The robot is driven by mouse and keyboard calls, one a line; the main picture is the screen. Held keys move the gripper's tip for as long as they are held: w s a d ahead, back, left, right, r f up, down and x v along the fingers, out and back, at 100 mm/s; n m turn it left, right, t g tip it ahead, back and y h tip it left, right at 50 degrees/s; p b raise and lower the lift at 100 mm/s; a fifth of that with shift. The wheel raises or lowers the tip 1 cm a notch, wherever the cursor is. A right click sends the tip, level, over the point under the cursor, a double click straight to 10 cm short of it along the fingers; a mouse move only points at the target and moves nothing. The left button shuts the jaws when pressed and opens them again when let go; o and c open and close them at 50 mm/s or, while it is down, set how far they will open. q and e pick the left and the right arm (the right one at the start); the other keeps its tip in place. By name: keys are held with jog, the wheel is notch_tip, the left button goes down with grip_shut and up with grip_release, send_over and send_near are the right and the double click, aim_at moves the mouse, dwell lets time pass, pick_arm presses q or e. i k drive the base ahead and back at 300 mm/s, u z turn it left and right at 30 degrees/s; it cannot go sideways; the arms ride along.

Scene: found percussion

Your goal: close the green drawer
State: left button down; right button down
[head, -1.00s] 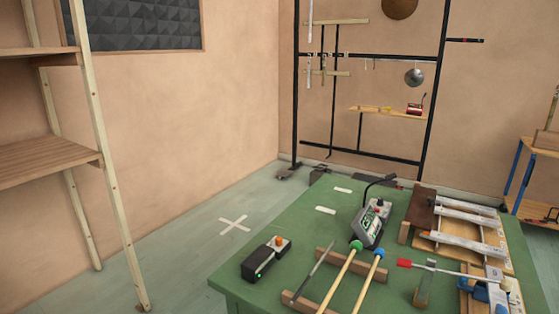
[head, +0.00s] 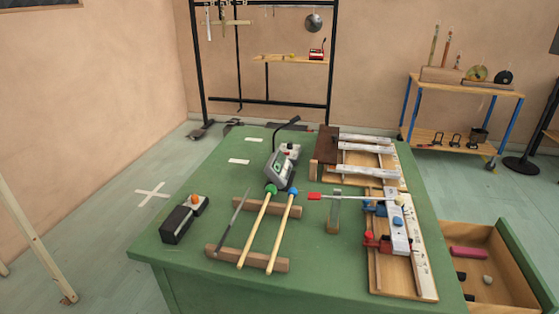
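The green drawer (head: 522,264) stands open at the lower right in the head view, sticking out from the right side of the green table (head: 215,215). Its inside is bare wood, and its end panel is green. A pinkish-red block, a grey stone-like piece and small dark pieces lie in it. The lower part of the drawer is cut off by the picture's bottom edge. Neither of my grippers shows in the head view.
Mallets (head: 257,228) on wooden rests, a black box (head: 184,221), a grey device (head: 281,163) and bar instruments (head: 397,240) lie on the table. A blue-legged shelf (head: 466,87) stands behind right.

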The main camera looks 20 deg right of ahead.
aim_at(518, 288)
jog(key=u, duration=1.45)
jog(key=k, duration=1.25)
jog(key=z, duration=1.5)
jog(key=i, duration=0.5)
jog(key=u, duration=1.7)
jog(key=k, duration=1.45)
jog(key=z, duration=0.45)
